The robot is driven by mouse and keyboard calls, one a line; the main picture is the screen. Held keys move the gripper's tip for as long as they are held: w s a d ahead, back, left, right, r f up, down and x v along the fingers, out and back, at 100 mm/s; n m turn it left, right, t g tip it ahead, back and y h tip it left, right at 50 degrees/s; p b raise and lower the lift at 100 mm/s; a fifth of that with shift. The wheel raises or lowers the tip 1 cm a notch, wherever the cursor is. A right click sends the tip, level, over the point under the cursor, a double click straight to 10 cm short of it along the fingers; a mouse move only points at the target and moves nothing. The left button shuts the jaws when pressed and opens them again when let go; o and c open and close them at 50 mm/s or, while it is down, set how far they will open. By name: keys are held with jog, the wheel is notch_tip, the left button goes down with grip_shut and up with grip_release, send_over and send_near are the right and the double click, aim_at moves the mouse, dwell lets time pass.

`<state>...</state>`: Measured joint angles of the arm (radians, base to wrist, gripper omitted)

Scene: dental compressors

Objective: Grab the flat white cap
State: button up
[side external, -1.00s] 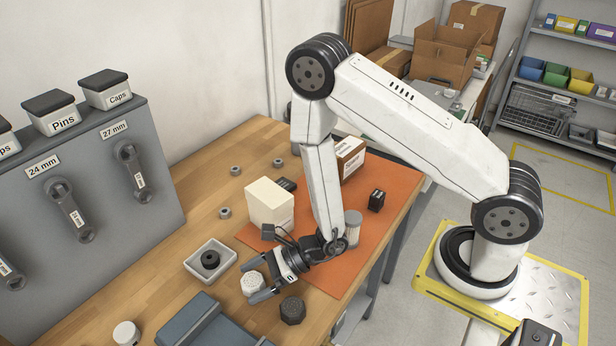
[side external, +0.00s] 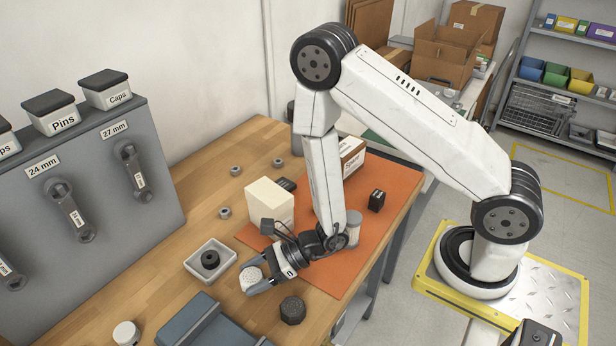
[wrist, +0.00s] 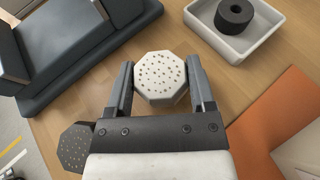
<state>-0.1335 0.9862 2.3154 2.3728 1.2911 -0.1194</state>
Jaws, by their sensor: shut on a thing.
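The white cap (side external: 250,277) is a pale, eight-sided piece with many small holes in its top. In the wrist view the cap (wrist: 160,76) sits between the two grey fingers. My gripper (wrist: 160,88) is shut on it, one finger against each side. In the side view my gripper (side external: 257,281) reaches in from the right and its fingers hide part of the cap. I cannot tell whether the cap is clear of the wooden table.
A dark octagonal piece (side external: 293,310) stands close by on the table. A white tray (side external: 224,247) holds a black ring (side external: 210,260). A blue-grey case (side external: 205,328) lies in front, a white round piece (side external: 126,333) to its left. A cream block (side external: 269,202) stands behind my gripper.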

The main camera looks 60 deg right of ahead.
aim_at(253, 275)
jog(key=shift+r, duration=4.25)
jog(key=shift+r, duration=0.15)
